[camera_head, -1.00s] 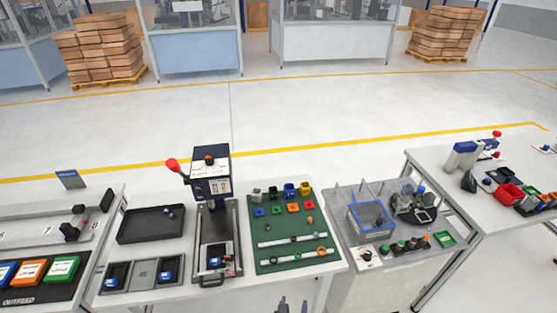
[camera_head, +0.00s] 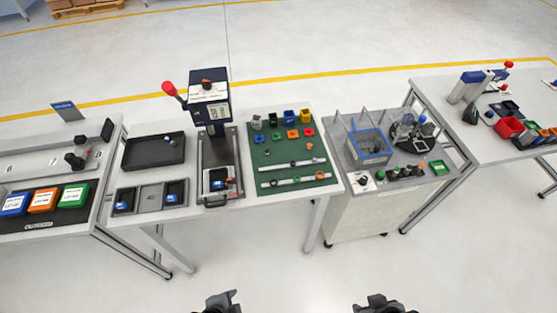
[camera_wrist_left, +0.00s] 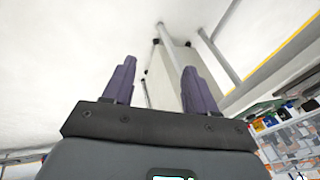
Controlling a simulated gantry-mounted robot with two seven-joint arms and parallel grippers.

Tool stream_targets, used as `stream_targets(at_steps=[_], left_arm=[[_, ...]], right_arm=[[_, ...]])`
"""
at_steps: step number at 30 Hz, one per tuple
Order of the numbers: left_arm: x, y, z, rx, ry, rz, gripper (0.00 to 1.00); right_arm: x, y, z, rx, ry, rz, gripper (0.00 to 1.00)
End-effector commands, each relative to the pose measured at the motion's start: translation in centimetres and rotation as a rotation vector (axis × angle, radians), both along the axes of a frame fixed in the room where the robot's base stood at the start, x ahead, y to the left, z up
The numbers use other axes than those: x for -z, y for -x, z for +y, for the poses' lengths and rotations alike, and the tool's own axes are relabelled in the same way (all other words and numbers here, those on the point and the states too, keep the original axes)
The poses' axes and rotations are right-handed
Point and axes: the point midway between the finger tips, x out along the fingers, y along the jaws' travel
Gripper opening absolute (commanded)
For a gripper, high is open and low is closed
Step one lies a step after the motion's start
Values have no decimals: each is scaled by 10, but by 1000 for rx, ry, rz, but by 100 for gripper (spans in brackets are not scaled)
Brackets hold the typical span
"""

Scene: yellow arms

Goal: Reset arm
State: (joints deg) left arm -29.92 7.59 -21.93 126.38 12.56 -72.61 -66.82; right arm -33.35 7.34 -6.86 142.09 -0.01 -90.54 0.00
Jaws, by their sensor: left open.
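My left gripper (camera_head: 222,301) shows at the bottom edge of the head view, in front of the tables and clear of them. In the left wrist view its two dark purple fingers (camera_wrist_left: 158,88) stand apart with nothing between them. My right gripper (camera_head: 380,304) also shows at the bottom edge, to the right of the left one. Only its top is in frame, so its fingers cannot be judged. Both grippers are away from all objects on the tables.
The middle table holds a black tray (camera_head: 137,163), a press with a red knob (camera_head: 208,98) and a green mat (camera_head: 262,158). A machine with a blue-framed box (camera_head: 385,155) stands to its right. An outfeed table (camera_head: 84,235) stands left. White floor (camera_head: 285,275) lies free in front.

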Motion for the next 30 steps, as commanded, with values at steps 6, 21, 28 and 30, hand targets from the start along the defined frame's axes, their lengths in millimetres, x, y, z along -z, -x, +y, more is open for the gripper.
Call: stream_targets(at_steps=[6, 21, 28, 30], left_arm=[[-67, 0, 88, -593, 110, 42, 57], [-157, 17, 92, -1102, 255, 150, 57], [-234, 17, 92, -1101, 255, 150, 57], [-256, 17, 92, -1101, 255, 150, 57]], right_arm=[[0, 0, 2, 3, -6, 0, 43], [-77, -1, 3, 8, -13, -4, 43], [-154, -1, 2, 5, -10, -5, 43], [-176, -1, 2, 4, -8, -5, 43]])
